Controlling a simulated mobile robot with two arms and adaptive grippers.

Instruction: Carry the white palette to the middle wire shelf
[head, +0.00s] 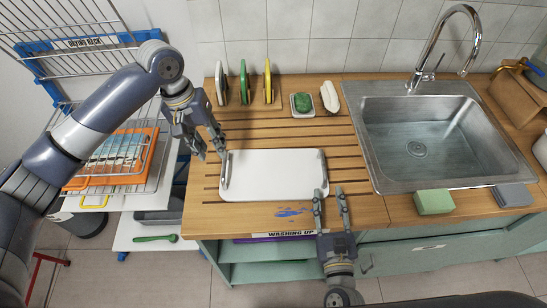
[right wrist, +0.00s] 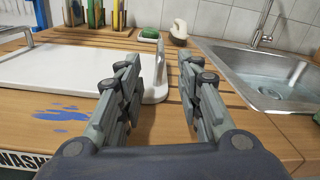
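The white palette (head: 273,174) lies flat on the slatted wooden counter, with an upright handle at each short end. It also shows in the right wrist view (right wrist: 70,68), with its right handle just beyond my fingers. My left gripper (head: 209,150) is above the counter at the palette's left end, fingers apart and empty, close to the left handle. My right gripper (head: 331,193) is open and empty at the palette's front right corner, near the right handle. A wire shelf (head: 85,62) of the drying rack stands at the left; my left arm hides part of the rack.
A lower rack level holds an orange board with a picture (head: 115,150). The sink (head: 420,140) is right of the palette. A green block (head: 434,202) sits at the front right.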

